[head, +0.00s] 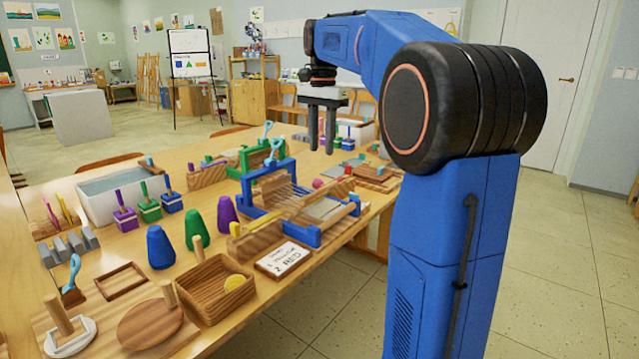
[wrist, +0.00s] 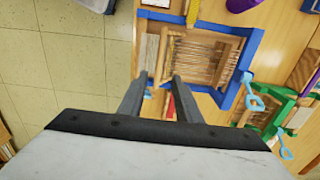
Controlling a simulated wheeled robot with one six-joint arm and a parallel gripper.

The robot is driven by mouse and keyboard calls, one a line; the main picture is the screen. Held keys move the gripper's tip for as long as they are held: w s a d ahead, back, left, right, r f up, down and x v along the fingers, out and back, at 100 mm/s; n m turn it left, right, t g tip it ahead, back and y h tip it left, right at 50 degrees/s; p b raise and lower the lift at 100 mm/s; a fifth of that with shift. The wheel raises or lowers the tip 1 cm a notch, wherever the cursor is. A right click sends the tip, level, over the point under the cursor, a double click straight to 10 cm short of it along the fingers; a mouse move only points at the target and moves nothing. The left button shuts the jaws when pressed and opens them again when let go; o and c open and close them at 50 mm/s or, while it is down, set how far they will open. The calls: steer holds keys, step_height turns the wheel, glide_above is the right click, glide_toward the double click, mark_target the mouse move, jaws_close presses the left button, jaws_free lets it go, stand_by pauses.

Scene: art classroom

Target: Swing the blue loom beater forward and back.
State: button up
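The blue loom (head: 313,235) stands on the wooden table, with pale threads and wooden rollers inside its blue frame; it also shows in the wrist view (wrist: 257,38). A light-blue looped handle (head: 276,150) rises at its far upright blue crossbar, which looks like the beater; the handle also shows in the wrist view (wrist: 255,99). My gripper (head: 321,142) hangs fingers down above the table, beyond and right of the handle. Its two fingers are apart and empty. In the wrist view the fingertips (wrist: 160,90) are beside the loom's edge, apart from the handle.
A green loom (head: 243,158) with a similar light-blue handle (head: 267,130) stands just behind. Blue, green and purple cones (head: 160,247) stand to the left. A lettered card (head: 284,259) and a wooden box (head: 215,290) lie in front. Open floor (head: 585,285) is at right.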

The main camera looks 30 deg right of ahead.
step_height(320, 180, down, 12)
steer(key=shift+w+r, duration=0.1)
stand_by(0.4)
jaws_close()
